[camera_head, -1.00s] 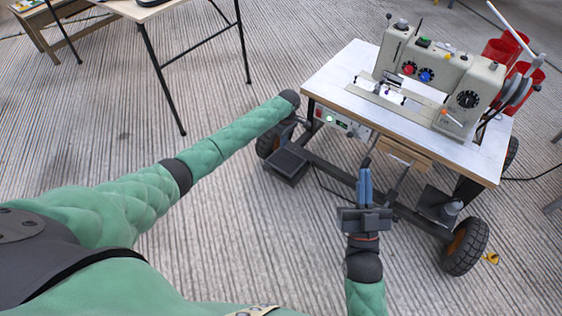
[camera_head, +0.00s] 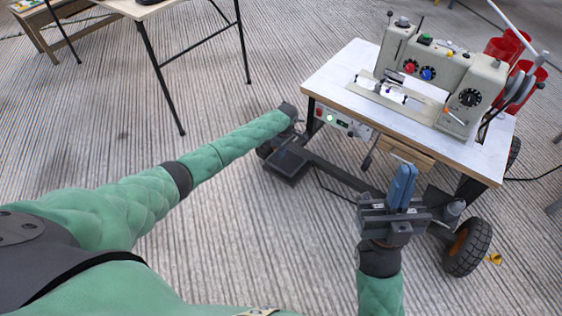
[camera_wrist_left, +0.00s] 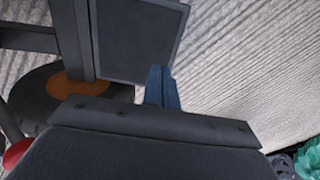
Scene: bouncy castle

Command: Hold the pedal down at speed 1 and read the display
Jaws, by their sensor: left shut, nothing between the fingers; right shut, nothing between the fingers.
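A sewing machine (camera_head: 440,75) stands on a white-topped wheeled table (camera_head: 330,82). A dark flat pedal plate (camera_head: 288,165) is low at the table's front left; it shows large in the left wrist view (camera_wrist_left: 137,38). A control panel (camera_head: 343,123) with a small display and a green light is under the table's front edge; I cannot read its digits. My left gripper (camera_wrist_left: 159,70) is shut and empty, its blue fingertips at the plate's near corner; contact is unclear. In the head view its fingers are hidden. My right gripper (camera_head: 404,172) is shut and empty in front of the table.
A second dark footplate (camera_head: 440,197) is at the table's lower right, partly hidden by my right gripper. A wheel (camera_head: 467,247) stands at the right. Red cups (camera_head: 500,48) are behind the machine. Carpet (camera_head: 240,215) between my arms is clear.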

